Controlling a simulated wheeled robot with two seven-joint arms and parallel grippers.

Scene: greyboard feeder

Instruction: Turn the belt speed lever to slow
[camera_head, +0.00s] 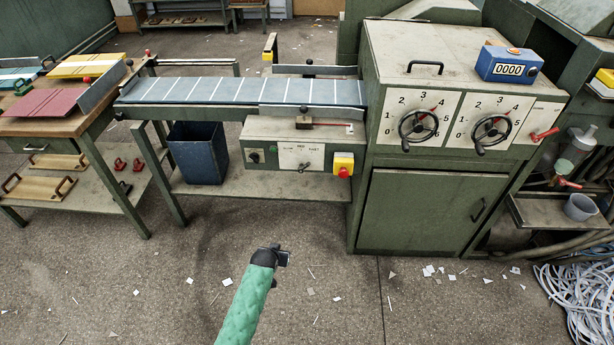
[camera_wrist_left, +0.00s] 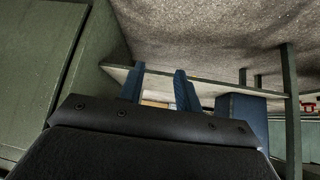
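The conveyor's control box (camera_head: 270,132) hangs under the front of the striped belt (camera_head: 230,91). Its white label plate (camera_head: 290,156) seems to read slow at left and fast at right, in tiny print. A small dark lever (camera_head: 304,166) sits at this plate's lower edge; its exact angle is too small to tell. My left gripper (camera_head: 284,257) is low in front of the box, well apart from it, over the floor. In the left wrist view its two blue fingers (camera_wrist_left: 159,84) stand apart with nothing between them. My right gripper is out of view.
A red button on a yellow housing (camera_head: 343,165) and a black knob (camera_head: 255,156) flank the plate. The green cabinet (camera_head: 420,210) with two handwheels (camera_head: 418,125) stands to the right. The floor in front is open, with paper scraps.

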